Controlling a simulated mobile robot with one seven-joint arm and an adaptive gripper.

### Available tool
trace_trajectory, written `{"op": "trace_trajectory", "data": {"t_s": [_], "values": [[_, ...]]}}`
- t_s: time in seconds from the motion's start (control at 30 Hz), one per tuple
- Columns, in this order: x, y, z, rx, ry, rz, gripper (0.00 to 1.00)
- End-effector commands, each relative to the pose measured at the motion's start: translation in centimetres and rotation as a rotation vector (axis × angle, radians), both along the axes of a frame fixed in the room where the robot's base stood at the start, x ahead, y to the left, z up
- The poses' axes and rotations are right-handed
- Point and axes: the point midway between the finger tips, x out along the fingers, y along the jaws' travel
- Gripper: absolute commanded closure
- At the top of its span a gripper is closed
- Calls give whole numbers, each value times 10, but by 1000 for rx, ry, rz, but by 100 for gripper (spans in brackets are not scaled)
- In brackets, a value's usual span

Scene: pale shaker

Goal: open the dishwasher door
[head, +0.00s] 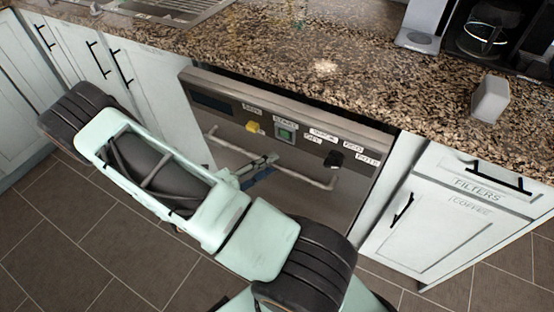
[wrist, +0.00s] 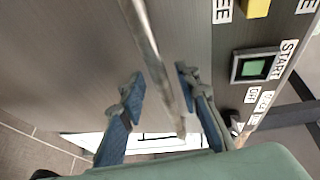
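The dishwasher door (head: 335,210) is a steel front under the counter, upright or nearly so. A dark gap runs along its top edge; I cannot tell whether it is slightly ajar. Its bar handle (head: 310,181) runs across the front below the control panel. My gripper (head: 268,163) is at the middle of this handle in the head view. In the wrist view, my gripper (wrist: 160,83) has its two blue-padded fingers apart. The handle (wrist: 150,45) passes between them, closer to the right finger. I cannot tell whether that finger touches it. My arm hides the door's lower left.
A drawer and cabinet (head: 430,220) stand to the right, white cabinets (head: 150,75) to the left. The granite counter (head: 300,60) overhangs the door. Tiled floor lies in front.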

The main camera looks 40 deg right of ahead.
Motion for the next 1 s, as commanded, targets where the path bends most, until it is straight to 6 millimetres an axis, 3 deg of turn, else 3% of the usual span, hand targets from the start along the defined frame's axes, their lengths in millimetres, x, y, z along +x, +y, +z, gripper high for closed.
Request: {"op": "trace_trajectory", "data": {"t_s": [1.0], "values": [[0, 77, 7, -1, 1, 0, 70]]}}
